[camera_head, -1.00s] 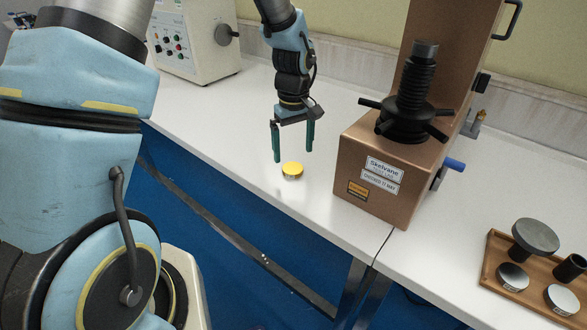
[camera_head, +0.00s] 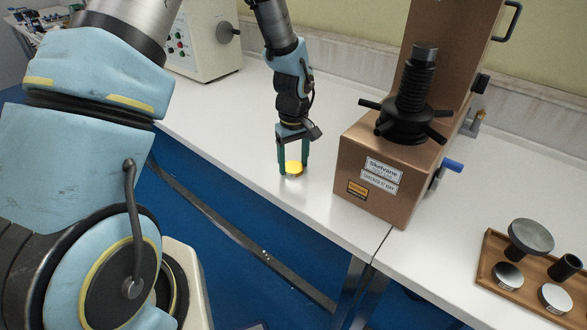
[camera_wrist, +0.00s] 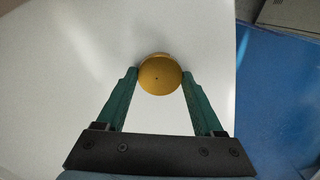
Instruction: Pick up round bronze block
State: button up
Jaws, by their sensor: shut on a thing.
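The round bronze block (camera_head: 294,168) is a small golden-yellow disc on the white bench top, left of the brown tester. My gripper (camera_head: 294,170) is down at the block with its green fingers on either side of it. In the wrist view, the block (camera_wrist: 160,75) lies between the tips of my gripper (camera_wrist: 160,78), and both fingers touch its sides. My gripper is shut on it. I cannot tell any gap between the block and the bench.
The brown hardness tester (camera_head: 377,175) with a black screw and handles stands right of my gripper. A cream machine (camera_head: 205,45) stands at the back left. A wooden tray (camera_head: 487,268) with several metal parts is at the lower right. The bench's front edge is close.

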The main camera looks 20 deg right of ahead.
grip_shut()
dwell(0.4)
